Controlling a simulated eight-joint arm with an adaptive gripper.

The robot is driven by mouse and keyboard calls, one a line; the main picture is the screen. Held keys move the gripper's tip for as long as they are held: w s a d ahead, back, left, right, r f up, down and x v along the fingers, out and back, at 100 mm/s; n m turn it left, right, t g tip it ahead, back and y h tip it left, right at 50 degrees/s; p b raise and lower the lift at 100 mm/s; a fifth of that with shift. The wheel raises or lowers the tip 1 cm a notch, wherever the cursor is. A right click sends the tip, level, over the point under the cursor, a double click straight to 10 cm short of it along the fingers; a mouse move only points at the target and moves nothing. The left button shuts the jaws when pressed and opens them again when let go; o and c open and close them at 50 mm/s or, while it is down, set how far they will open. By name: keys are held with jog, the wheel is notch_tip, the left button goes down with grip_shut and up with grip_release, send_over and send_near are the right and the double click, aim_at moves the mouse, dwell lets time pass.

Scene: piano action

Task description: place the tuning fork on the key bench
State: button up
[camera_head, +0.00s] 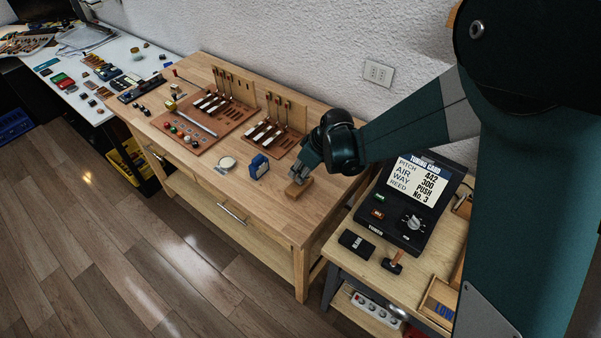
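The key bench (268,205) is the long wooden workbench in the middle, with upright piano key parts on brown boards at its back. My gripper (298,179) points down over the right end of the bench. A small wooden block (299,189) is directly at its fingertips, on or just above the bench top. I cannot tell whether the fingers are closed on the block or only touch it. I cannot make out a tuning fork with certainty. A thin silver bar (198,127) lies on the left brown board.
A blue box-like item (259,166) and a round pale dish (228,163) stand left of my gripper. At right, a lower table (349,264) holds a black tuning device (405,213), a black box (356,243) and a small wooden-handled item (393,262). The front bench top is clear.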

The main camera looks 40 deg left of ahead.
jog(key=shift+r, duration=0.2)
dwell(0.3)
jog(key=p+v, duration=0.1)
jog(key=v, duration=1.1)
dwell(0.8)
jog(key=shift+w, duration=0.1)
